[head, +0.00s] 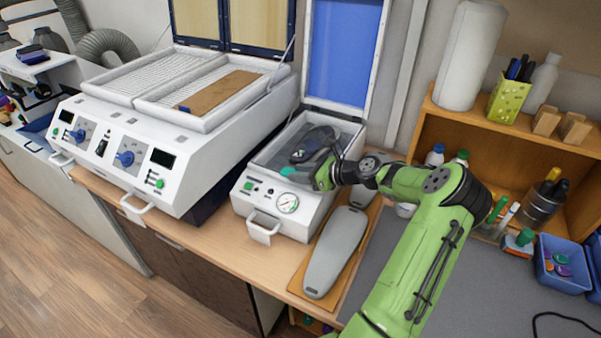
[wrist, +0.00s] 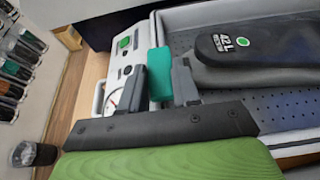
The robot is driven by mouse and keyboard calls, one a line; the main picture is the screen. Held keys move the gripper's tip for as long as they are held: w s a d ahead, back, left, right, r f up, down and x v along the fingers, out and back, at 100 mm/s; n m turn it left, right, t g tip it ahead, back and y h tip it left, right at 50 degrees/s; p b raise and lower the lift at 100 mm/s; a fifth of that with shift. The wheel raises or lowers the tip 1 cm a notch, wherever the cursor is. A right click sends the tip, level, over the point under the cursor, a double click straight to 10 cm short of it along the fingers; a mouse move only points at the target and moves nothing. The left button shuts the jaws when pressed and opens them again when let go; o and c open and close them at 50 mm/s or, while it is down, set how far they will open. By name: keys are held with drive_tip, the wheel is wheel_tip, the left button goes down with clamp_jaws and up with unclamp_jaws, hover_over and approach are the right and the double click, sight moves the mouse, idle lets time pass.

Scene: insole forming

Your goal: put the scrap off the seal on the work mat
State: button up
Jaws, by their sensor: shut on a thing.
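The scrap is a small teal piece (wrist: 160,72), held between the two grey fingers of my gripper (wrist: 160,88) in the wrist view. In the head view the scrap (head: 287,171) shows as a teal patch at the press's front edge. My gripper (head: 308,174) is over the front of the open press, by the light seal (head: 263,160) around its bed. I cannot tell whether the scrap still touches the seal. The grey work mat (head: 480,292) lies on the bench at the right, partly hidden by my arm.
A dark last marked 42 L (wrist: 237,45) lies on the perforated press bed. The press lid (head: 342,50) stands open behind. A grey insole form (head: 337,252) lies on a brown board in front. Blue bins (head: 562,277) and a wooden shelf (head: 500,140) stand at the right.

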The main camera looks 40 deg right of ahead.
drive_tip(key=shift+a+f, duration=0.1)
drive_tip(key=shift+f, duration=0.05)
drive_tip(key=o, duration=1)
